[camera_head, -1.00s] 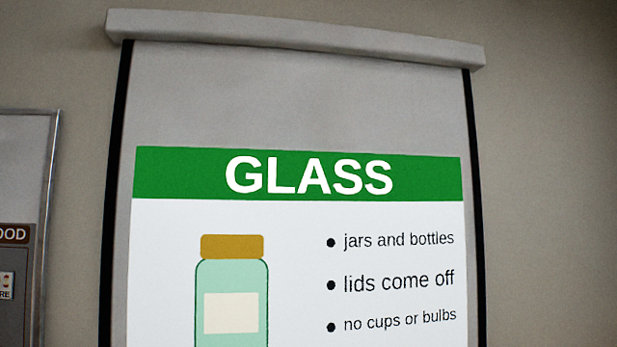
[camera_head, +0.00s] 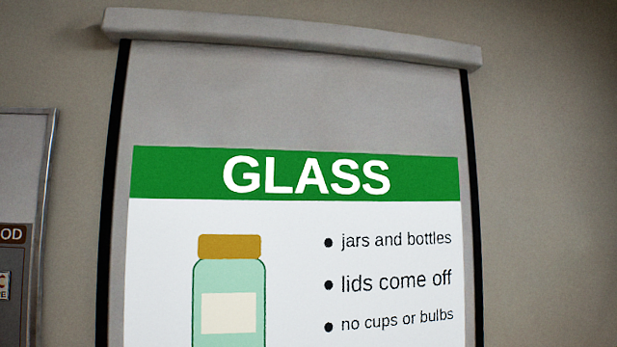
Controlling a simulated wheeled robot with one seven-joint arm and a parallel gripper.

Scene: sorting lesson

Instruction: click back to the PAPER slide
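A projection screen (camera_head: 300,95) hangs on the wall and fills the middle of the head view. The slide (camera_head: 180,225) on it has a green title bar reading GLASS. Below are a drawn jar (camera_head: 230,280) with a brown lid and the lines "jars and bottles", "lids come off" and "no cups or bulbs". The lower part of the slide is cut off by the frame. My gripper is not in view, and no clicker shows.
The screen's pale housing (camera_head: 290,37) runs across the top. At the left edge is part of a metal-framed board (camera_head: 24,165) with a brown label ending in "OD". Bare wall (camera_head: 550,200) is at the right. No floor or table shows.

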